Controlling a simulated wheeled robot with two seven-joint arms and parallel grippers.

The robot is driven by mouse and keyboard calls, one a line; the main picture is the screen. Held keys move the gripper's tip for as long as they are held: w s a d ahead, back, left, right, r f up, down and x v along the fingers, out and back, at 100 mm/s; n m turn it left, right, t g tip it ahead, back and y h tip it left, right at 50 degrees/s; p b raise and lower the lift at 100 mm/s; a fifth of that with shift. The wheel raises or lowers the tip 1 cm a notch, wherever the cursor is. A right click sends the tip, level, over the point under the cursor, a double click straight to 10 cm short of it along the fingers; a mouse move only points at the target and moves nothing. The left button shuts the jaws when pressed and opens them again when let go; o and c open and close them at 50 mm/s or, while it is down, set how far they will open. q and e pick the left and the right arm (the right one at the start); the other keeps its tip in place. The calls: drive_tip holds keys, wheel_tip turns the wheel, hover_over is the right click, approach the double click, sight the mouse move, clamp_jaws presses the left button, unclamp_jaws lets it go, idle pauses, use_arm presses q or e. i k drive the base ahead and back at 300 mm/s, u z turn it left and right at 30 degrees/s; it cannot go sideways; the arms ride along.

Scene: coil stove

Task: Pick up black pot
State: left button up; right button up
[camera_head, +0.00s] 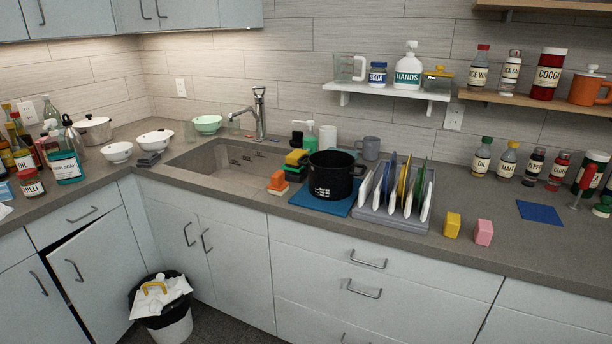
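The black pot (331,178) stands upright on a blue mat (310,200) on the counter, right of the sink. It has small handles at its rim and a white mark on its front. Its open top faces up, and its inside is dark. Neither of my grippers shows in the head view.
A dish rack (378,216) with several plates stands close to the pot's right. Sponges (278,181) lie at its left, by the sink (222,160). A grey mug (371,147) and a soap bottle (310,138) are behind. Yellow (453,224) and pink (484,232) blocks sit further right.

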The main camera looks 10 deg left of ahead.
sight(332, 173)
drive_tip(key=u, duration=0.6)
drive_tip(key=i, duration=0.85)
drive_tip(key=u, duration=0.35)
